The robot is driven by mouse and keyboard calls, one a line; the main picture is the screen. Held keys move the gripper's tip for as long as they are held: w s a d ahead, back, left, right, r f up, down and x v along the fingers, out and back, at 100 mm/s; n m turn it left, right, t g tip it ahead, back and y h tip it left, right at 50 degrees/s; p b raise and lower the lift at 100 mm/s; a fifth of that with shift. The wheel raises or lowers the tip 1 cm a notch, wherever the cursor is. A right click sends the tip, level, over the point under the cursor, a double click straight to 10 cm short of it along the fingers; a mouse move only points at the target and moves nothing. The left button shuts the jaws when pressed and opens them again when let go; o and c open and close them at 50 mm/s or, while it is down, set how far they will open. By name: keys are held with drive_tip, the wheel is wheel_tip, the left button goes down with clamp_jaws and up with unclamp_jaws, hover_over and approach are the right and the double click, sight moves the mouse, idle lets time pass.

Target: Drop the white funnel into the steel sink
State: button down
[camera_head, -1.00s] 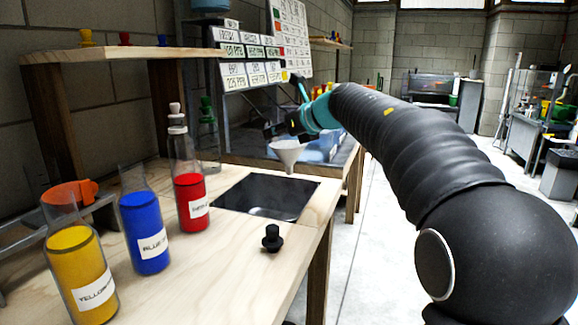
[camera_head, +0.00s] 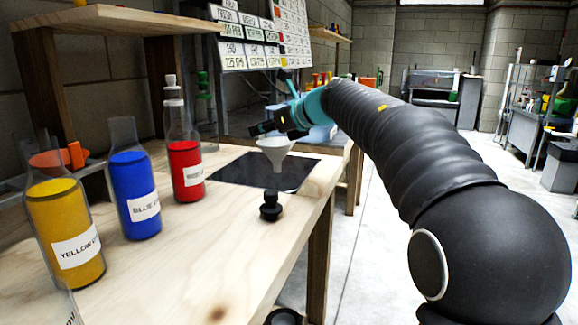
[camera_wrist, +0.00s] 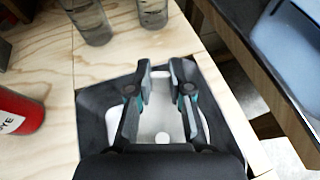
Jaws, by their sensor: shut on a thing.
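The white funnel (camera_head: 275,152) hangs upright, spout down, at my gripper (camera_head: 264,128). My gripper is shut on it near its rim.
Yellow (camera_head: 66,232), blue (camera_head: 135,193) and red (camera_head: 186,165) bottles stand at the left. A wooden shelf (camera_head: 110,17) rises behind them. Open floor lies right of the bench.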

drive_tip(key=c, duration=1)
unclamp_jaws()
drive_tip(key=shift+d, duration=0.1)
drive_tip(key=v, duration=1.1)
drive_tip(key=shift+s+d, duration=0.3)
drive_tip(key=shift+r, duration=0.1)
